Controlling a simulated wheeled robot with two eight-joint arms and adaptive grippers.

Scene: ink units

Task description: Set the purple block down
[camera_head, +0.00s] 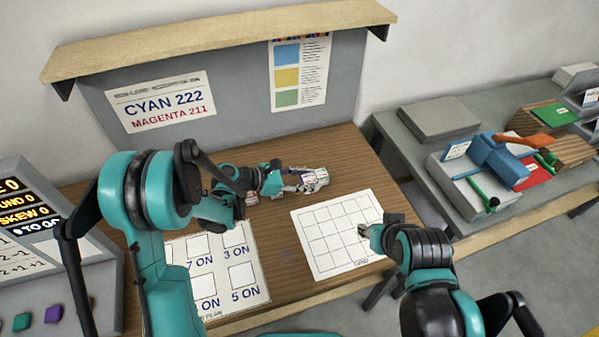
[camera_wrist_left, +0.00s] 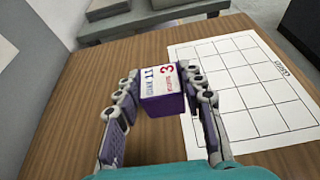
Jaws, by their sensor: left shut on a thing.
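The purple block (camera_wrist_left: 162,106) has a white top label with blue and red print, including a red 3. My left gripper (camera_head: 312,180) is shut on it, with a finger on each side in the left wrist view (camera_wrist_left: 160,98). It is over the wooden table, behind the white grid sheet (camera_head: 337,233) in the head view. I cannot tell whether the block touches the wood. In the head view the fingers largely hide the block. My right gripper (camera_head: 364,231) is at the grid sheet's right edge, small, its jaws unclear.
A white sheet with printed squares (camera_head: 241,273) lies left of the grid. A small pale-topped item (camera_head: 251,198) shows beside my left wrist. A grey board with a CYAN 222 sign (camera_head: 162,102) stands behind. A side table (camera_head: 412,152) holds trays and a blue device.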

